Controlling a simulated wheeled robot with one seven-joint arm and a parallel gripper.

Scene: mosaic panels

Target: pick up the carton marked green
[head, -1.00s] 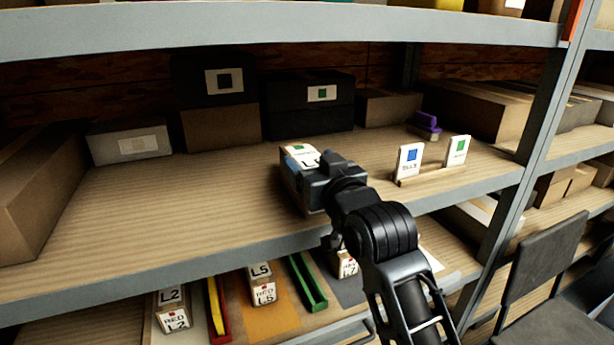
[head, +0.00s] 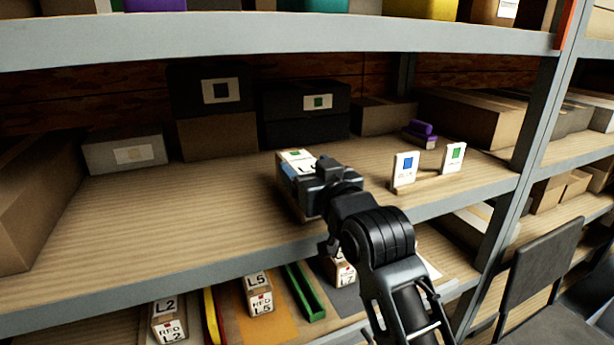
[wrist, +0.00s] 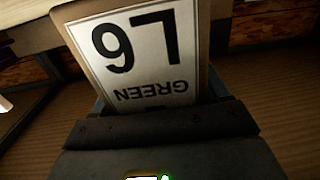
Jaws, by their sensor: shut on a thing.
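My gripper (head: 306,186) is shut on a carton marked L6 GREEN (head: 294,160), over the middle of the upper wooden shelf. In the wrist view the carton's white label (wrist: 137,57) fills the top centre, with "L6" and "GREEN" upside down. The carton sits between the dark jaws, and its lower part is hidden by them. In the head view my gripper covers much of its near side. I cannot tell whether its base touches the shelf.
Black boxes (head: 307,112) and a pale box (head: 124,151) stand at the back of the shelf (head: 150,220). Two marker cards, blue (head: 405,169) and green (head: 453,157), stand to the right. The shelf's left middle is clear. Cartons marked red (head: 260,293) stand below.

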